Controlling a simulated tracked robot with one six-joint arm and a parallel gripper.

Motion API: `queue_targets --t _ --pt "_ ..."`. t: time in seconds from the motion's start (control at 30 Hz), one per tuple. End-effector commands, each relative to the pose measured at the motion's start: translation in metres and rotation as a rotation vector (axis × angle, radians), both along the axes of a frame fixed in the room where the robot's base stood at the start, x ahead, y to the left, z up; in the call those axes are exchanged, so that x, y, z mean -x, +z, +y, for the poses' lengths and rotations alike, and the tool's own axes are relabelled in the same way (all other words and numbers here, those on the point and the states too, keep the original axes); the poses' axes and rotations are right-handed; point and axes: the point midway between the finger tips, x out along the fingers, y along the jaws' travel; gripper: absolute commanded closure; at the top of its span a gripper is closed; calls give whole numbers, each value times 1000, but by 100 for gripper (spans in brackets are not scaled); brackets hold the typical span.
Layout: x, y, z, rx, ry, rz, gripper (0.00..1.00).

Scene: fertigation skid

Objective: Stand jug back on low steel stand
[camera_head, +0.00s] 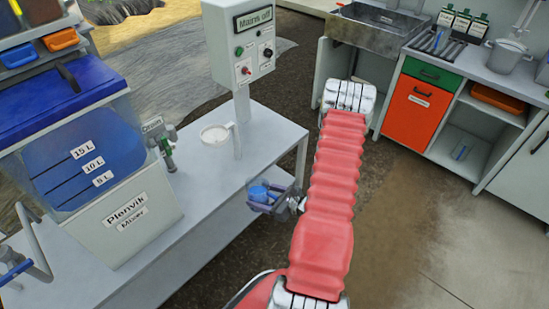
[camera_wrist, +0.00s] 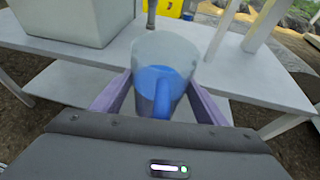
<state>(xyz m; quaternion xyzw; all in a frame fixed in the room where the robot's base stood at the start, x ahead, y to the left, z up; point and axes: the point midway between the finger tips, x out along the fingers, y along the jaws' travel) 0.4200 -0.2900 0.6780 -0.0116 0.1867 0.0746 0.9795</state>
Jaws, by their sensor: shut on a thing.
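The clear jug (camera_head: 259,193) with blue liquid in it is held at the bench's front edge in the head view. My gripper (camera_head: 272,197) is shut on it. In the wrist view the jug (camera_wrist: 165,58) stands between my two purple fingers, roughly upright, with a blue part facing me. A low grey stand (camera_head: 262,143), like a steel bench with a lower shelf, lies just beyond the jug; its top (camera_wrist: 110,52) shows in the wrist view. I cannot tell the jug's exact height over it.
The Plenvik mixer tank (camera_head: 130,215) fills the stand's left part. A green-handled valve (camera_head: 166,145), a pale round dish (camera_head: 215,134) and the control box (camera_head: 240,45) on its post are on the stand. A sink (camera_head: 372,27) and cabinets stand at the upper right. The right floor is clear.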

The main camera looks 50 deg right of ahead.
Motion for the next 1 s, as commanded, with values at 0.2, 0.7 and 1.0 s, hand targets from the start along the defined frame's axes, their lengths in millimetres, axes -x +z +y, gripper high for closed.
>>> queue_targets --t 0.2,0.7,1.0 --pt "-49 39 52 -2 181 -15 74" --pt "-116 122 198 -2 580 -11 74" --pt "-126 160 277 12 770 5 74"
